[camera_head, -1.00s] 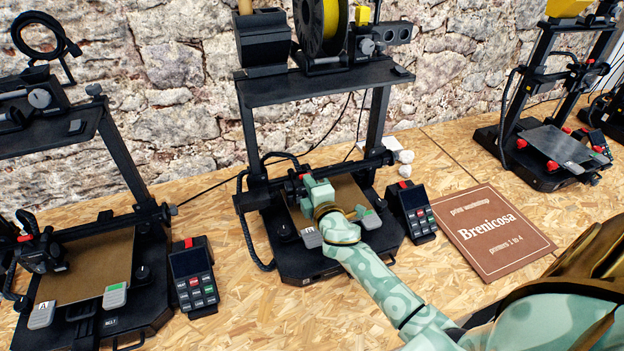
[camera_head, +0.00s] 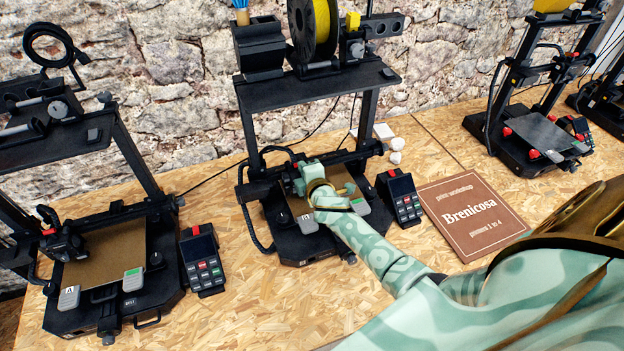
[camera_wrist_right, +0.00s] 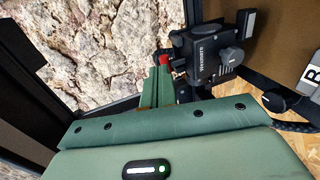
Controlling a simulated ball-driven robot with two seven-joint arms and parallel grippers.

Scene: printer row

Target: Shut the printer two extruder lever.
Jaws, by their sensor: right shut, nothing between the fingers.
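Printer two (camera_head: 318,92) is the black printer in the middle of the head view. Its print head shows in the wrist view as a black extruder (camera_wrist_right: 207,55) with a round knob at its right. A red-tipped lever (camera_wrist_right: 165,59) juts from the extruder's left side, at the ends of my right gripper's fingers (camera_wrist_right: 158,84). The fingers are shut together with nothing between them; they look close to or touching the red tip. In the head view my right gripper (camera_head: 300,180) is over the bed and hides the lever. I cannot tell the lever's exact angle. My left gripper is out of view.
Another printer (camera_head: 150,262) stands at the left and one (camera_head: 535,140) at the back right. A control box (camera_head: 400,198) and a brown sign (camera_head: 470,213) lie right of printer two. The stone wall (camera_head: 180,70) is behind. Bare board (camera_head: 250,315) shows in front.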

